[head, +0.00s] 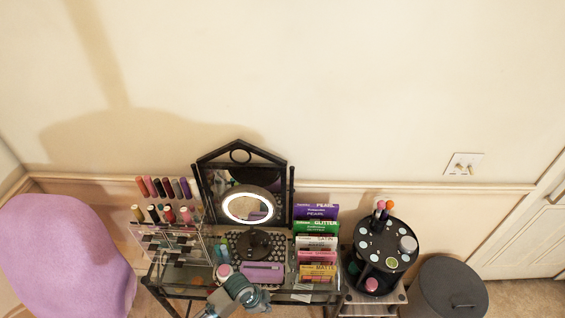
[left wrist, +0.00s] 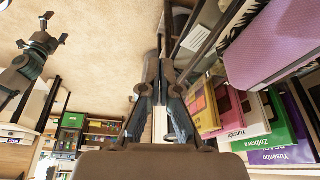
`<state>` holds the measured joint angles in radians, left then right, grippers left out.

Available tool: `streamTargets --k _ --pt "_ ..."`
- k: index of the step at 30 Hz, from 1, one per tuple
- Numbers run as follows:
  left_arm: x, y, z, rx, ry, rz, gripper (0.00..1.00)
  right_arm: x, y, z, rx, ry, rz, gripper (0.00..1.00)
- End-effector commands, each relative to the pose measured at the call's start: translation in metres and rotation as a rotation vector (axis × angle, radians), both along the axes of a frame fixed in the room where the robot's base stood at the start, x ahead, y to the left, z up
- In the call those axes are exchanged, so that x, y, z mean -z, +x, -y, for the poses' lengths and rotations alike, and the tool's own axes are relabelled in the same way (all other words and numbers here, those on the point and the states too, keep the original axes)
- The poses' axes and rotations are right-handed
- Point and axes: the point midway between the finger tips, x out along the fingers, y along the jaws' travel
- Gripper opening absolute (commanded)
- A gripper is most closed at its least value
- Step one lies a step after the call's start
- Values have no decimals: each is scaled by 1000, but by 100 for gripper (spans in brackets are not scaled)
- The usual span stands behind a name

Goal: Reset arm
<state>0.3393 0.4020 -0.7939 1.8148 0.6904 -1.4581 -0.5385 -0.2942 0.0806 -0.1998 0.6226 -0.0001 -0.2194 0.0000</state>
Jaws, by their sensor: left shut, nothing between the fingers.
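My left gripper (left wrist: 159,82) has its two fingers together in the middle of the left wrist view, with nothing between them. In the head view, the grey-teal end of my left arm (head: 243,292) shows at the bottom, over the front of the vanity table; its fingertips are hard to make out there. My right gripper (left wrist: 53,31) shows at the upper left of the left wrist view, with its fingers spread and empty. It is not in the head view.
The vanity table holds a ring-light mirror (head: 248,207), a bottle rack (head: 165,215), a purple case (head: 262,272) and stacked colored boxes (head: 317,228). A black round organizer (head: 385,252) and a dark bin (head: 449,287) stand right. A purple chair (head: 65,255) is left.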

Motion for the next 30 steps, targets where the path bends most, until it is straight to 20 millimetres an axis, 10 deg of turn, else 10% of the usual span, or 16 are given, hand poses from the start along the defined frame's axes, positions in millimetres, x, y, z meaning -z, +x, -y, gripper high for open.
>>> streamTargets --k 5,26,30 --pt "-10 -44 3 -275 -90 -9 0 0 -7 0 0 0 -8 93" --pt "-35 -162 -159 -1223 43 -4 0 0 -7 -1 0 1 -10 93" --pt "3 -152 -157 -1218 53 -18 0 3 -6 -1 0 1 -9 93"
